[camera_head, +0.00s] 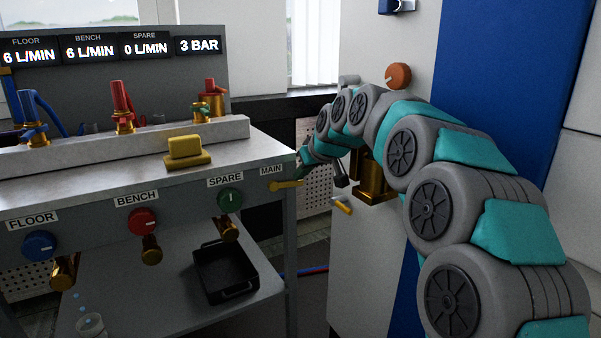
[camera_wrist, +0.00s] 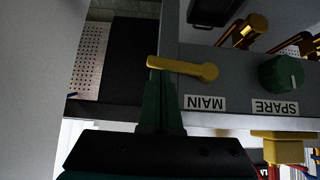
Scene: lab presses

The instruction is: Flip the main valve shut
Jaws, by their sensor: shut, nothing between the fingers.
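The main valve's yellow lever (camera_head: 287,184) sits at the right end of the bench front, just below the MAIN label (camera_head: 271,170). It lies roughly level, its free end pointing right, past the bench corner. In the wrist view, which is upside down, the lever (camera_wrist: 185,68) runs across the picture with its round pivot end at right. My gripper (camera_wrist: 161,76) is shut and empty, its green fingertips at the lever's free end. I cannot tell whether they touch it. In the head view my gripper (camera_head: 304,167) is small and partly hidden at the bench corner.
Displays (camera_head: 103,47) read FLOOR 6, BENCH 6, SPARE 0 L/MIN and 3 BAR. The green SPARE knob (camera_head: 230,199) is left of the lever; red BENCH (camera_head: 142,221) and blue FLOOR (camera_head: 39,244) knobs are farther left. A white cabinet (camera_head: 363,262) stands right of the bench, across a gap.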

